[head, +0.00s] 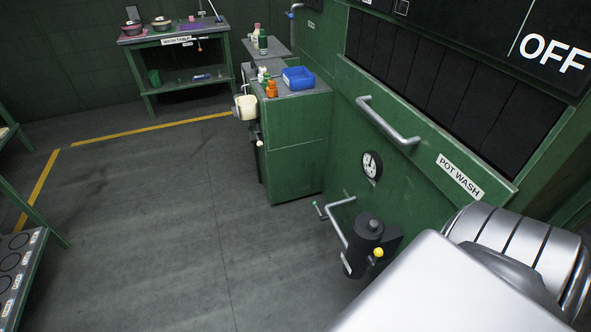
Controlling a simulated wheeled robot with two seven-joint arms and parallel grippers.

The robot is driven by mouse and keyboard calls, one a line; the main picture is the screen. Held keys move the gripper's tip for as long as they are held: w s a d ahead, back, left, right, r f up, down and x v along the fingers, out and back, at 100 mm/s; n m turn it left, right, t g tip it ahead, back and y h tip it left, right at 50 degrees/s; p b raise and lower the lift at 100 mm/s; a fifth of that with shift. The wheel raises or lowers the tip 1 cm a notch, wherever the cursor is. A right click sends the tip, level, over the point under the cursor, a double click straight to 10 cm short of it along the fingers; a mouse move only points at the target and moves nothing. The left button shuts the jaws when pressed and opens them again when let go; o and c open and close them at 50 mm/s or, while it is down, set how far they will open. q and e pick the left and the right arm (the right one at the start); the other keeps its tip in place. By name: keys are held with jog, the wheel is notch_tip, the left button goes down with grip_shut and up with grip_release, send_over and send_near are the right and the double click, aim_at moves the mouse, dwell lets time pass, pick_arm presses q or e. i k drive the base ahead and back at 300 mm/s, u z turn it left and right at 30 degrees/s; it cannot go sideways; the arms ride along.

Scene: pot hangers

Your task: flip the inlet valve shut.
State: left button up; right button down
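No part in view is legibly labelled as the inlet valve. A blue valve-like fitting (291,14) sits on a pipe at the back wall, small and far off. I cannot tell which of these is the inlet valve, or its position. Neither of my grippers shows in this view.
A round gauge (372,165) and a grey bar handle (388,122) are on the POT WASH wall. A green cabinet (295,150) carries a blue bin (298,78) and bottles. A wash table (175,38) stands at the back left. The middle floor is clear. Large silver surfaces fill the lower right.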

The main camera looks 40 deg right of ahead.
aim_at(314, 203)
jog(key=z, duration=0.25)
jog(key=i, duration=0.95)
jog(key=z, duration=0.4)
